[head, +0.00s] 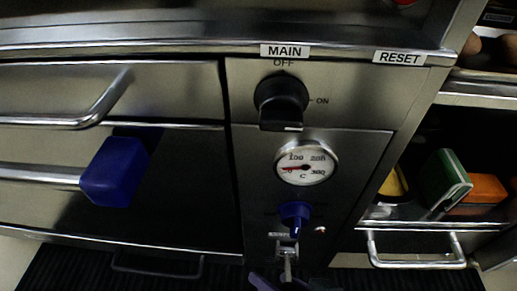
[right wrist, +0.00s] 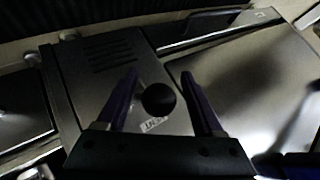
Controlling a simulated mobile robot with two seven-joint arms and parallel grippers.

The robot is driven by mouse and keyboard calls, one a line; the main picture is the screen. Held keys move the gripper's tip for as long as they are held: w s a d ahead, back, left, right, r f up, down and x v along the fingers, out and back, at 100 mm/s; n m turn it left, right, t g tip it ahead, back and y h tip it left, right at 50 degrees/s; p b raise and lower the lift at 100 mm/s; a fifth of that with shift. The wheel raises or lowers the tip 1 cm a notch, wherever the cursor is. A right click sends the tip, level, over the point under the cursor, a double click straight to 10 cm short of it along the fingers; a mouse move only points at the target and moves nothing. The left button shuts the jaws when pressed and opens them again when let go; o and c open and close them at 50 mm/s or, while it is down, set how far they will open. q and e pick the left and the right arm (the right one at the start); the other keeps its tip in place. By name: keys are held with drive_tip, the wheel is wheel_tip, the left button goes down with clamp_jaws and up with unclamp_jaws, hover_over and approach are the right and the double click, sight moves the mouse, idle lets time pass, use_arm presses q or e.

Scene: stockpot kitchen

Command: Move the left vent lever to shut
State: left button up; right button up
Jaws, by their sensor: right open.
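In the right wrist view a round black knob (right wrist: 159,99), which looks like the end of a lever, sits between the two purple fingers of my right gripper (right wrist: 163,85). The fingers are open on either side of it, and I cannot tell whether they touch it. A small white label (right wrist: 153,125) beside the knob is too small to read. In the head view my right gripper (head: 291,283) is cut off by the bottom edge, below a silver lever-like part (head: 287,253). I cannot tell the lever's setting. My left gripper is not in view.
In the head view the panel has a black MAIN knob (head: 281,101), a dial gauge (head: 306,162) and a blue knob (head: 295,213). A blue block-shaped thing (head: 115,170) is on the handle at left. An open shelf (head: 405,212) at right holds several things. Slots (right wrist: 111,55) show in the wrist view.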

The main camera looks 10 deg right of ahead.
drive_tip(key=p+v, duration=0.7)
drive_tip(key=v, duration=0.3)
drive_tip(key=w+r+n+g+h+p, duration=0.1)
drive_tip(key=w+r+p, duration=0.1)
drive_tip(key=r+p, duration=1.45)
drive_tip(key=w+r+n+g+h+p, duration=0.1)
drive_tip(key=w+r+p, duration=0.1)
drive_tip(key=r+p, duration=1.45)
drive_tip(key=s+d+r+n+g+h+p, duration=0.15)
drive_tip(key=r+p, duration=0.55)
drive_tip(key=r, duration=0.7)
drive_tip(key=s+d+r+n+p, duration=0.1)
drive_tip(key=s+d+r+p, duration=0.15)
drive_tip(key=r+p, duration=0.9)
drive_tip(key=s+d+r+n+g+h+p, duration=0.1)
drive_tip(key=s+d+r+p, duration=0.15)
drive_tip(key=r, duration=1.45)
wheel_tip(320, 180, up, 37)
drive_tip(key=p, duration=3.7)
drive_tip(key=shift+w+d, duration=0.25)
drive_tip(key=shift+d, duration=0.25)
